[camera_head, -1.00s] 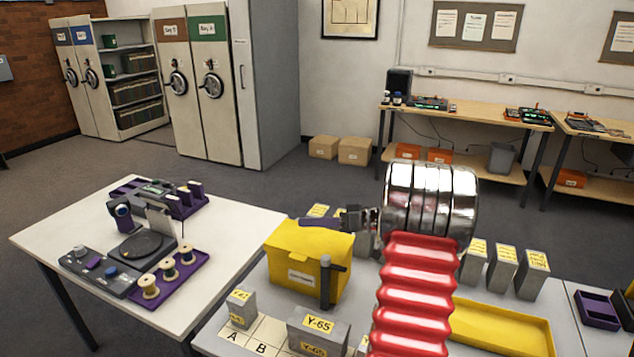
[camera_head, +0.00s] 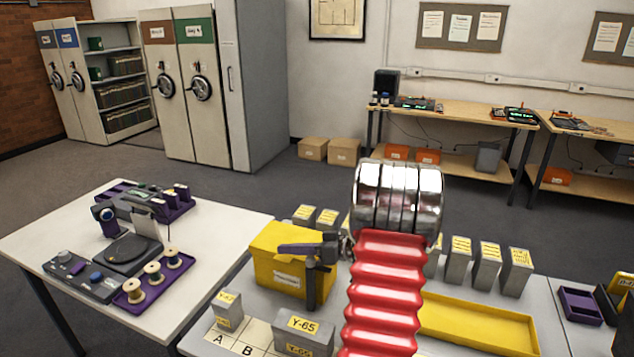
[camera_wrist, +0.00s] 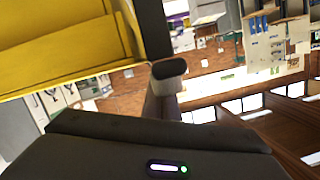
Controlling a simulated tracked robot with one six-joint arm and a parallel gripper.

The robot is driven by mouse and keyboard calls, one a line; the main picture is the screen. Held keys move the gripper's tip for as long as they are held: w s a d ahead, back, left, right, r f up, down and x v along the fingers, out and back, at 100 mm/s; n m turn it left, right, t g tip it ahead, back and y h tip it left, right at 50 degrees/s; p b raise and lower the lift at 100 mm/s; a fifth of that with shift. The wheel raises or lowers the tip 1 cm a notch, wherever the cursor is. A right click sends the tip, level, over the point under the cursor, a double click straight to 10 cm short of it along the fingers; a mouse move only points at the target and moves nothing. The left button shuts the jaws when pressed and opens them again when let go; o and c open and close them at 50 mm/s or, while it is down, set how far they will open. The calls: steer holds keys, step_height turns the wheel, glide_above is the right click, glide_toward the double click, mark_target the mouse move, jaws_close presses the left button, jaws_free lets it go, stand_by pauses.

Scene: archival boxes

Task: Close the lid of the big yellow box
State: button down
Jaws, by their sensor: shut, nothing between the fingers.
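The big yellow box (camera_head: 275,277) stands on the grey table left of my arm, a white label on its front. Its yellow lid (camera_head: 284,234) looks down over the top; whether it is fully seated I cannot tell. My gripper (camera_head: 290,249) is shut and empty, its dark fingers pointing left across the box's front upper edge. I cannot tell whether they touch it. A dark upright post (camera_head: 311,286) shows at the box's front right. The wrist view shows the box (camera_wrist: 65,40) tilted at upper left and my fingertip (camera_wrist: 168,70) close beside its edge.
Grey labelled boxes (camera_head: 303,331) and a lettered strip (camera_head: 232,338) lie in front. A yellow tray (camera_head: 480,325) and several grey boxes (camera_head: 487,264) are to the right. A white table (camera_head: 60,218) with a purple tray and spools stands left.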

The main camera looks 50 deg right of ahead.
stand_by(0.4)
steer(key=shift+r, duration=0.1)
steer(key=shift+r, duration=0.55)
step_height(320, 180, up, 2)
steer(key=shift+w+a+r, duration=0.1)
steer(key=shift+r, duration=0.1)
steer(key=v, duration=0.6)
steer(key=a+v, duration=0.1)
steer(key=v, duration=0.3)
steer(key=shift+s+d+r, duration=0.1)
steer(key=shift+s+r, duration=0.05)
steer(key=shift+s, duration=0.1)
